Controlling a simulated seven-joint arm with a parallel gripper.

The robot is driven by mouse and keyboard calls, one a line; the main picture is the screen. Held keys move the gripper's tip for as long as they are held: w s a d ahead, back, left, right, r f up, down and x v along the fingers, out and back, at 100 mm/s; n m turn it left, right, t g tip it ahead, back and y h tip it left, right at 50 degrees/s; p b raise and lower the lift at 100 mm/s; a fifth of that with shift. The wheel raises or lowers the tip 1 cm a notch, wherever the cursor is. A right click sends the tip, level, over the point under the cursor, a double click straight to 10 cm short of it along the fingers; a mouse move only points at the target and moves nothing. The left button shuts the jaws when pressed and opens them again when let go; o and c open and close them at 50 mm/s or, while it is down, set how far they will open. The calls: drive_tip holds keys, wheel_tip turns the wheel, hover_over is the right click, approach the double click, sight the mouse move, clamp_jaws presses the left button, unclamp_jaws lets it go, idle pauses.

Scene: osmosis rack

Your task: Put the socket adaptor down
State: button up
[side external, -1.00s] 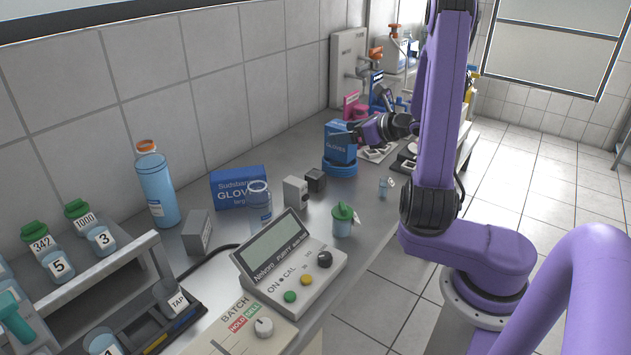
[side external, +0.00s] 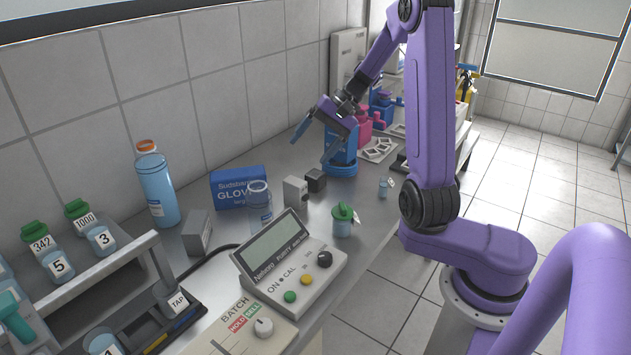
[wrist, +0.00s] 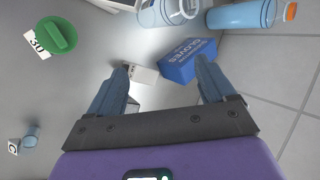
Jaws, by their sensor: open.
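A small white block (side external: 295,193) with markings on its front, which looks like the socket adaptor, stands upright on the bench beside a dark cube (side external: 316,180). The white block also shows in the wrist view (wrist: 144,72), near the left fingertip. My gripper (side external: 311,152) is open, tilted downward, above and behind these two blocks in the side view. In the wrist view my gripper (wrist: 162,66) has its fingers spread wide, with nothing held between them. The left finger partly hides the things beneath it.
A blue glove box (side external: 238,187) and a clear bottle (side external: 259,203) stand left of the blocks. A green-capped jar (side external: 343,219) and a grey meter (side external: 290,262) are nearer the camera. A blue container (side external: 341,165) stands close behind my gripper.

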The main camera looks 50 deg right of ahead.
drive_tip(key=w+d+r+n+g+h, duration=0.2)
drive_tip(key=w+n+h, duration=0.25)
drive_tip(key=n, duration=0.95)
drive_tip(key=w+d+r+n+g+h, duration=0.2)
drive_tip(key=w+n+g+h, duration=0.3)
drive_tip(key=n, duration=0.9)
drive_tip(key=t+h, duration=0.1)
drive_tip(key=t, duration=0.1)
approach(315, 173)
drive_tip(key=x, duration=0.5)
drive_tip(key=shift+a+f, duration=0.15)
drive_tip(key=shift+a, duration=0.1)
drive_tip(key=shift+x, duration=2.8)
drive_tip(key=shift+s+d, duration=0.1)
drive_tip(key=shift+d, duration=0.05)
drive_tip(key=c, duration=1.2)
drive_tip(key=shift+r, duration=0.3)
